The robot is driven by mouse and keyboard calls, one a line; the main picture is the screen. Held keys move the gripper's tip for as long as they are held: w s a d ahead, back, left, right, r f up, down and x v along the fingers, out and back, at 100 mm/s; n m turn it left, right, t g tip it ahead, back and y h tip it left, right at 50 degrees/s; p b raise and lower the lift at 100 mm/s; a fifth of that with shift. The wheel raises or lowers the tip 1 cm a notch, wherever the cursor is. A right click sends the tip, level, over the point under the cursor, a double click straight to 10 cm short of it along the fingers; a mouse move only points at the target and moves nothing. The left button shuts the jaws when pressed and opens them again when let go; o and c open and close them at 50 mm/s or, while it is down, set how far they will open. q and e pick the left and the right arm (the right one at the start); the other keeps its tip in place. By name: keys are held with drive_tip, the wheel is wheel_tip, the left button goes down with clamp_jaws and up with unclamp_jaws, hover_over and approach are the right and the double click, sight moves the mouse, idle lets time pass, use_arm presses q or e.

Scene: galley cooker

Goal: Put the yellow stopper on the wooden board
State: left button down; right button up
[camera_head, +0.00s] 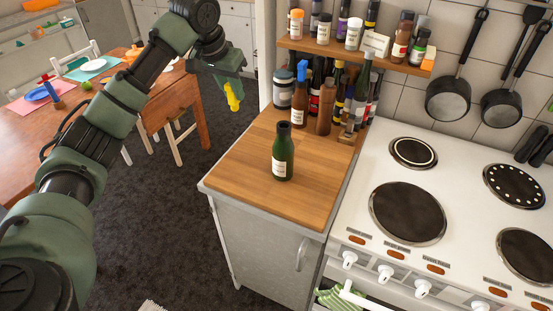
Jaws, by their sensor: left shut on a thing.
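My left gripper (230,84) is shut on the yellow stopper (233,97). It holds the stopper in the air over the floor, to the left of the counter and clear of it. The wooden board (235,180) is the wooden top of the counter beside the cooker. An open green bottle (283,158) with a pale label stands upright on it, near the middle. My right gripper is not in view.
Several bottles and a jar (284,90) stand at the back of the wooden top, under a spice shelf (350,55). The cooker (350,245) is on the right. The wooden top's front left part is clear. A dining table (70,130) stands at the left.

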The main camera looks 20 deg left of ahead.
use_arm(q)
wheel_tip(320, 180, down, 20)
drive_tip(key=p, duration=0.3)
drive_tip(key=shift+a+r+p, duration=0.1)
drive_tip(key=shift+r+p, duration=0.05)
drive_tip(key=shift+p, duration=0.15)
drive_tip(key=c, duration=1.3)
unclamp_jaws()
drive_tip(key=b+v, duration=0.2)
drive_tip(key=v, duration=1)
